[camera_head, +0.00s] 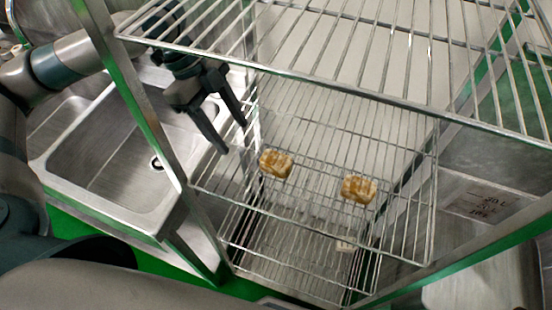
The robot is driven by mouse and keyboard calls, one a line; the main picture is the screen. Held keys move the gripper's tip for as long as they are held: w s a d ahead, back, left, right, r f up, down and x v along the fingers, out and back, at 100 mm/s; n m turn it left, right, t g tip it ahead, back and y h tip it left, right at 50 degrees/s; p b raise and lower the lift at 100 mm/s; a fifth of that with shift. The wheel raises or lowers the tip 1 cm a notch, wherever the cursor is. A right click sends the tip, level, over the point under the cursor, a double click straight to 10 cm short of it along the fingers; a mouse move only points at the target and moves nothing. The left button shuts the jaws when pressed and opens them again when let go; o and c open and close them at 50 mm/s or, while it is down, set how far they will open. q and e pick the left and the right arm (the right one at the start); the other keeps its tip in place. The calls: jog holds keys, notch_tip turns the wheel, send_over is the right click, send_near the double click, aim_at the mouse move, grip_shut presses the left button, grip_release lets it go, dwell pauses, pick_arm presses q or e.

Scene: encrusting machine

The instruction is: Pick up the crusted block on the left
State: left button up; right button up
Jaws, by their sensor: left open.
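Two golden-brown crusted blocks sit on a lower wire shelf of the metal rack. The left crusted block (276,164) is near the shelf's left side. The other crusted block (358,189) lies to its right and a little nearer. My left gripper (234,136) is open and empty, with its two dark fingers pointing down. In the picture it is up and to the left of the left block, apart from it, by the rack's left side. My right gripper is not in view.
A top wire shelf (290,73) spans above the blocks. A metal rack post (140,95) stands left of my left gripper. A steel sink (110,165) is at the left. More wire shelf levels lie below. A labelled box (484,200) is at the right.

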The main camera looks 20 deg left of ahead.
pick_arm(q)
jog(key=p, duration=0.3)
send_over(273, 158)
jog(key=a, duration=0.2)
jog(key=shift+d, duration=0.1)
jog(key=shift+f, duration=0.1)
jog(key=p+x, duration=0.1)
jog(key=x, duration=0.2)
jog(key=shift+d+f, duration=0.1)
jog(key=shift+f, duration=0.1)
jog(key=shift+d+f, duration=0.25)
jog(key=shift+f, duration=0.4)
jog(key=c, duration=1.2)
